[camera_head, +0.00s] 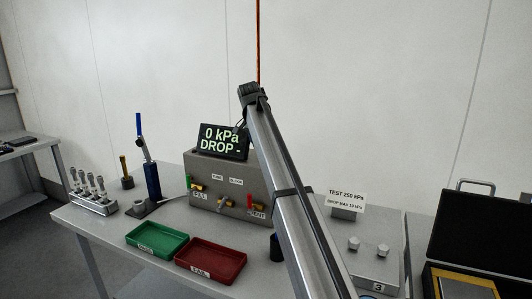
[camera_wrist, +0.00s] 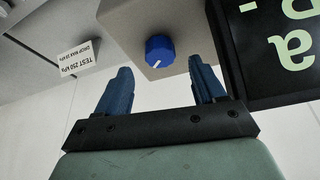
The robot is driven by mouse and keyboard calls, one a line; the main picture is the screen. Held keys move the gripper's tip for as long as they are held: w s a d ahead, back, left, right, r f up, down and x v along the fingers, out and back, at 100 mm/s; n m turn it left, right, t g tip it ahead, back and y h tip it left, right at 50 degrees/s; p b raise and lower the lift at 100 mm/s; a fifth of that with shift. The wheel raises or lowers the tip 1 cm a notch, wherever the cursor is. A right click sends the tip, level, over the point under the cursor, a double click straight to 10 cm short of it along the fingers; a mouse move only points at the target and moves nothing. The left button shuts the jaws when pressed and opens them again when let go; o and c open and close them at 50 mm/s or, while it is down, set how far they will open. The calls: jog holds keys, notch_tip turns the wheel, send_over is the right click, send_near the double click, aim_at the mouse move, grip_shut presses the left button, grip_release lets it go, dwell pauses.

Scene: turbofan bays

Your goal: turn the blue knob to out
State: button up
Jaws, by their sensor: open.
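The blue knob (camera_wrist: 159,49) shows in the wrist view, on a face of the grey box (camera_wrist: 178,18). A small white mark shows on its lower edge there. My gripper (camera_wrist: 160,78) is open, its two blue fingers apart. In the picture the knob lies just beyond and between the fingertips, with no contact visible. In the head view the grey box (camera_head: 225,180) stands on the table, and the knob and gripper are not visible, with my arm across the box's right side. I cannot read an "out" label.
A display (camera_head: 221,141) reading "0 kPa DROP -" sits on the box and is close beside my gripper in the wrist view. Green (camera_head: 157,253) and red (camera_head: 211,268) trays lie in front. A "TEST 250 kPa" sign (camera_head: 346,199) stands right.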

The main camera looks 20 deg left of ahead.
jog(key=shift+x, duration=2.1)
jog(key=shift+c, duration=0.3)
jog(key=c, duration=1)
jog(key=shift+n, duration=0.4)
jog(key=n+y, duration=0.1)
jog(key=n, duration=0.2)
jog(key=shift+d+n+y, duration=0.1)
jog(key=shift+n+y, duration=0.2)
jog(key=shift+y, duration=0.1)
jog(key=n, duration=0.2)
jog(key=n+y, duration=0.1)
jog(key=n, duration=0.2)
jog(key=shift+d+g+y, duration=0.1)
jog(key=shift+g+y, duration=0.2)
jog(key=shift+g, duration=0.1)
jog(key=shift+n, duration=0.3)
